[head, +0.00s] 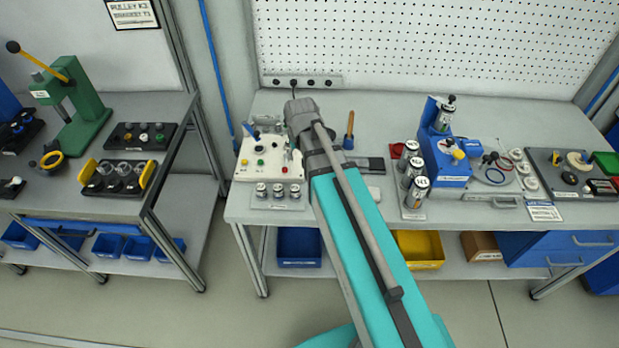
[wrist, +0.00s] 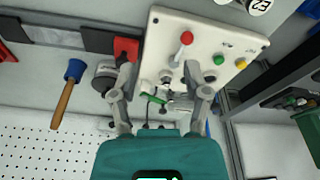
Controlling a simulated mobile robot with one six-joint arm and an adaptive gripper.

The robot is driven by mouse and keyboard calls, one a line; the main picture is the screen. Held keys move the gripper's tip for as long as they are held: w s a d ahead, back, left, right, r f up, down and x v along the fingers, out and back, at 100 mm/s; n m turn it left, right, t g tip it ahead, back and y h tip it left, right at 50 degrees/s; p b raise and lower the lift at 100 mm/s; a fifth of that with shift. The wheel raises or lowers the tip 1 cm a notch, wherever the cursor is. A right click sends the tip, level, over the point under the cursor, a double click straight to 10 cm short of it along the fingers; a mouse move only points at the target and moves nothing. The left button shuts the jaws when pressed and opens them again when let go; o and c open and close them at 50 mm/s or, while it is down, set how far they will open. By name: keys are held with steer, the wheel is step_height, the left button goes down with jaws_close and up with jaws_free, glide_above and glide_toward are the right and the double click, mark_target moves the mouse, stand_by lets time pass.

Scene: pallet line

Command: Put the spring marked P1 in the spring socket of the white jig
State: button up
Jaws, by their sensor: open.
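The white jig (head: 255,162) appears to be the white block at the left of the right bench, with coloured knobs on top. It also shows in the wrist view (wrist: 222,42), with a red-topped lever, green and yellow knobs and small metal parts. I cannot make out which opening is the spring socket. My gripper (wrist: 157,76) is open above the jig's edge, its fingers apart, with nothing clearly held. Several small silver capped pieces (head: 278,190) stand on a plate in front of the jig. Their marks are too small to read, so I cannot tell the P1 spring.
Tall marked cylinders (head: 413,173) and a blue fixture (head: 443,160) stand to the right. A separate bench (head: 110,205) stands left, across a gap.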

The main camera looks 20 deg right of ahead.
steer(key=s+g, duration=0.2)
steer(key=s, duration=0.9)
steer(key=shift+s+f, duration=0.2)
steer(key=shift+s, duration=0.15)
steer(key=shift+d, duration=0.1)
steer(key=shift+c, duration=0.3)
